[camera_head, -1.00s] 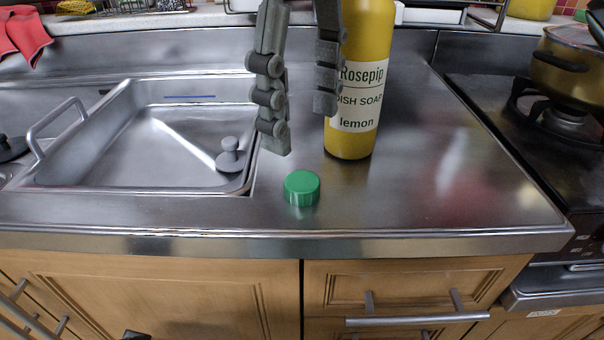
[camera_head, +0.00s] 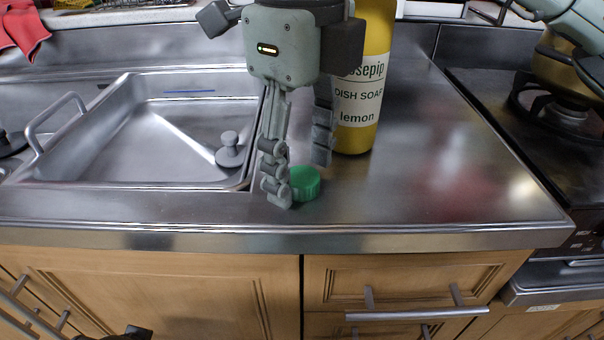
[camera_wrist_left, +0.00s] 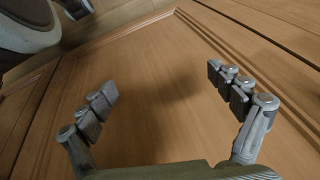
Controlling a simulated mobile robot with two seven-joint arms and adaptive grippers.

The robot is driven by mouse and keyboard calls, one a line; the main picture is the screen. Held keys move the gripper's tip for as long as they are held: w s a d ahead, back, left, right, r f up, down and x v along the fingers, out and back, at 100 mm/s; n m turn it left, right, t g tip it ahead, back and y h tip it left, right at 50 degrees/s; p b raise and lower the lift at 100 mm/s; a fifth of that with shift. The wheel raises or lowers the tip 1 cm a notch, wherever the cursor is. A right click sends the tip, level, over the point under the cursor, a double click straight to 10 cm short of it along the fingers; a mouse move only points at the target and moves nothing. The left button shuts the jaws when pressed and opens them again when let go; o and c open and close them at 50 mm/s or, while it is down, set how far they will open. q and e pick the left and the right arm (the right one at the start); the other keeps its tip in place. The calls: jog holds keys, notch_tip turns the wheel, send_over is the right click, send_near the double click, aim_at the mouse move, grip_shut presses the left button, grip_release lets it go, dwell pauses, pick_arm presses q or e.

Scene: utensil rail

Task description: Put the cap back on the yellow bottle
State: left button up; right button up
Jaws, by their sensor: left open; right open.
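The green cap (camera_head: 306,183) lies on the steel counter, just in front of the yellow bottle (camera_head: 359,108). The bottle stands upright with a white dish soap label; its top is out of frame. My right gripper (camera_head: 299,172) points down from above, open. One finger is at the cap's left side and partly covers it; the other is behind the cap, in front of the bottle's left edge. I cannot tell whether the fingers touch the cap. My left gripper (camera_wrist_left: 162,86) is open and empty in the left wrist view, low in front of wooden cabinet fronts.
A steel sink (camera_head: 150,130) with a grey stopper (camera_head: 230,151) lies to the left. A stove with a brass-coloured pot (camera_head: 562,72) stands at the right. The counter (camera_head: 440,170) right of the bottle is clear. Its front edge runs close before the cap.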

aim_at(294, 175)
jog(key=shift+f, duration=0.2)
jog(key=shift+c, duration=0.5)
jog(key=c, duration=0.7)
jog(key=shift+r, duration=0.45)
jog(key=r, duration=0.3)
jog(key=shift+a+r, duration=0.4)
jog(key=w+a+r, duration=0.1)
jog(key=a+r, duration=0.1)
jog(key=a, duration=0.1)
jog(key=a+r, duration=0.2)
jog(key=a, duration=0.2)
jog(key=w+a+r, duration=0.1)
jog(key=a+r, duration=0.1)
jog(key=a, duration=0.1)
jog(key=shift+w+a+r, duration=0.15)
jog(key=shift+w+a, duration=0.15)
jog(key=shift+w, duration=0.05)
